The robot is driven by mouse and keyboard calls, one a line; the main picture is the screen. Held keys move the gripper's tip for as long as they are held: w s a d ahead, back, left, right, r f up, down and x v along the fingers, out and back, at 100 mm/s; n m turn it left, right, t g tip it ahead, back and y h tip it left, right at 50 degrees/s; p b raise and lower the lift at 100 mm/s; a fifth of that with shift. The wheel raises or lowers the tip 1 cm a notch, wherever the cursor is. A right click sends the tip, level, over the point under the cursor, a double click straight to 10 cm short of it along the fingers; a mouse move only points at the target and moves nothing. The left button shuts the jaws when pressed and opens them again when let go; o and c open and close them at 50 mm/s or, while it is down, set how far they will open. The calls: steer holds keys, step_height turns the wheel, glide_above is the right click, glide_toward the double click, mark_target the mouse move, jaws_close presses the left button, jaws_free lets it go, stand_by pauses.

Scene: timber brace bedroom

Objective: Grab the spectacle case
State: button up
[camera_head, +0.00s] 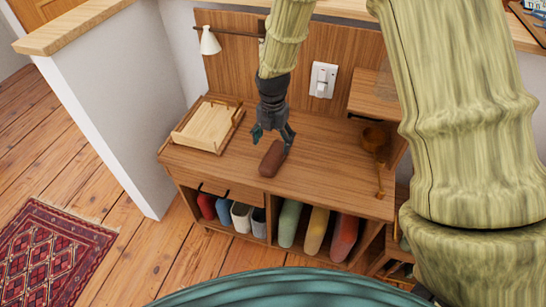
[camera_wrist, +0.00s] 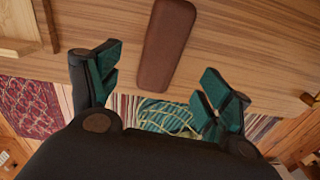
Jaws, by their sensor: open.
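The spectacle case (camera_head: 272,159) is a brown, rounded oblong lying flat on the wooden desk top, near the desk's front middle. In the wrist view the case (camera_wrist: 166,45) lies beyond the fingertips, slightly tilted, at the top centre. My gripper (camera_head: 272,133) is just above and behind the case in the head view, pointing down. In the wrist view my gripper (camera_wrist: 158,80) has its two teal-padded fingers wide apart, with the case's near end lined up with the gap between them. Nothing is held.
A wooden tray (camera_head: 209,126) stands at the desk's left. A brown cup or ladle (camera_head: 374,139) with a long handle lies at the right, below a small shelf (camera_head: 376,98).

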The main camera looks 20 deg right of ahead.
mark_target(274, 155)
steer(key=shift+d+f, duration=0.1)
steer(key=shift+f, duration=3.8)
steer(key=shift+c, duration=0.4)
steer(key=c, duration=1.1)
